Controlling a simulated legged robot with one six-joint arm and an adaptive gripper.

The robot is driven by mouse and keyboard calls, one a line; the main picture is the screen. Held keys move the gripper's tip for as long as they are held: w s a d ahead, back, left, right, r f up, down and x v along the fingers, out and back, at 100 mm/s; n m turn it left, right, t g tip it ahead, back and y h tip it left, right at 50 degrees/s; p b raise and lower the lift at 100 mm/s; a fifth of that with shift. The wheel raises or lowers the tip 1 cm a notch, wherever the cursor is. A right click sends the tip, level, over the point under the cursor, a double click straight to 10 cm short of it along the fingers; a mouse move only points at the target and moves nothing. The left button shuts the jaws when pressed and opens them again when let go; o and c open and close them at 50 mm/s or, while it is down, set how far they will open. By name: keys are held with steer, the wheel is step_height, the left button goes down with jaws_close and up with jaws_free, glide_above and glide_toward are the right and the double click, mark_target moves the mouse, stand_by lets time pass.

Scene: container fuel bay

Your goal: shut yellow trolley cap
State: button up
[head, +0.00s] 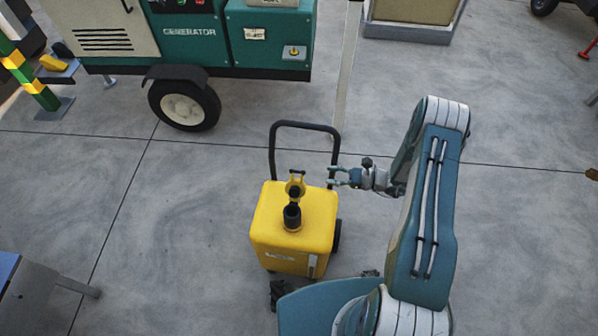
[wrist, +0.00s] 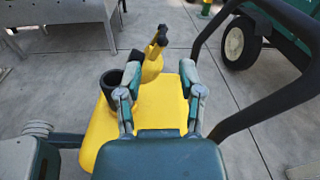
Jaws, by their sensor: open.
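The yellow trolley (head: 270,235) stands upright on the floor, with a black filler neck (head: 292,217) on its top. The neck also shows in the wrist view (wrist: 111,84), left of my fingers. The yellow cap (head: 296,186) stands raised at the far side of the neck, so the mouth is uncovered. In the wrist view the cap (wrist: 153,62) rises beyond my fingertips, with a dark part at its upper end. My gripper (head: 333,175) is open and empty, to the right of the cap and apart from it. The fingers spread over the trolley top in the wrist view (wrist: 160,80).
The trolley's black handle (head: 305,124) loops up behind the cap, close to my gripper; it crosses the right of the wrist view. A green generator (head: 190,35) on wheels stands behind. A grey bench (head: 30,295) is at lower left. The floor left of the trolley is clear.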

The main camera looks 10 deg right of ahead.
mark_target(296, 184)
steer(key=shift+m+t, duration=0.5)
steer(key=x, duration=0.3)
steer(key=f+x, duration=0.1)
steer(key=x, duration=0.6)
steer(key=shift+a+f, duration=0.3)
steer(key=shift+f, duration=0.05)
jaws_close()
